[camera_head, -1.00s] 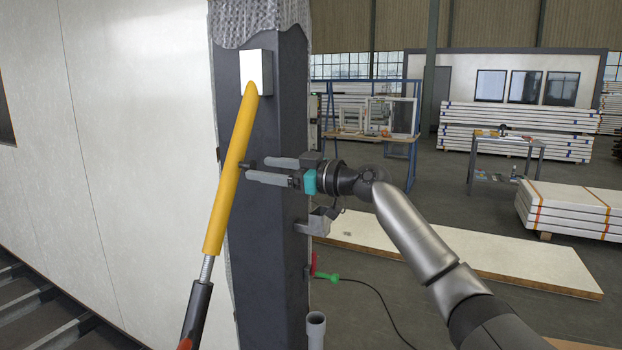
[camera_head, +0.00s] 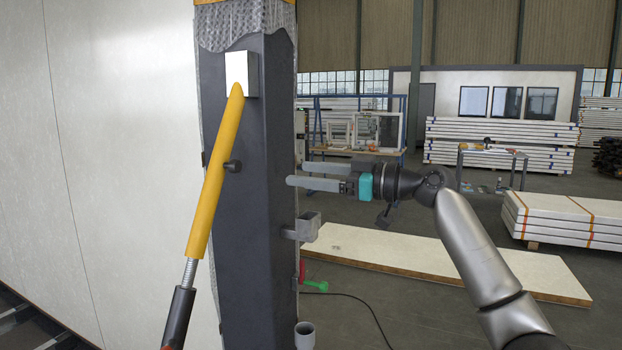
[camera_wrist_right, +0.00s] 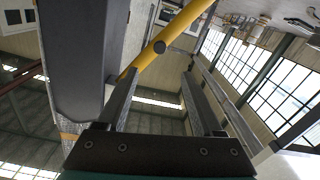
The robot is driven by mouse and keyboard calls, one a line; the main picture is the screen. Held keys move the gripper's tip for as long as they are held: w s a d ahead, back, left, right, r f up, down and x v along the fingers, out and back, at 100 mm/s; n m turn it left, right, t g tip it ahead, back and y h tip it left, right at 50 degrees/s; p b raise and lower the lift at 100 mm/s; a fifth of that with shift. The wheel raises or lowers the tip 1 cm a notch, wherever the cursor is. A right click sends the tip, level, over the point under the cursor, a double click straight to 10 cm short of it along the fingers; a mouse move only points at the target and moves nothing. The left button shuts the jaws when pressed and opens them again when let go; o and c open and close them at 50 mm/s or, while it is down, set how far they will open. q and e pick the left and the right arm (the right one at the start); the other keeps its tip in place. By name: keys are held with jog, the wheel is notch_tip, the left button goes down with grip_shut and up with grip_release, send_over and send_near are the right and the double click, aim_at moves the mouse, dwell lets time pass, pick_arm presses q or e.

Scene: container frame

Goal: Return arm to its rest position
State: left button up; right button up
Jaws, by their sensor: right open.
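My right gripper (camera_head: 296,175) is open and empty, its two grey fingers pointing left just to the right of the dark post (camera_head: 255,210). My right arm comes in from the lower right. In the right wrist view the open fingers (camera_wrist_right: 158,85) frame empty space, with the yellow rod (camera_wrist_right: 165,42) and its dark knob beyond them. In the head view the yellow rod (camera_head: 215,175) leans in front of the post, its tip at a white block (camera_head: 240,72). My left gripper is not in view.
A grey bracket (camera_head: 302,228) and a grey pipe cup (camera_head: 305,335) stick out from the post's right side. A green-handled tool (camera_head: 315,285) with a cable hangs below. A white wall (camera_head: 110,150) stands left. Floor space and a flat panel (camera_head: 440,262) lie behind my arm.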

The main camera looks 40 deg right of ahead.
jog(key=shift+s, duration=0.1)
dwell(0.5)
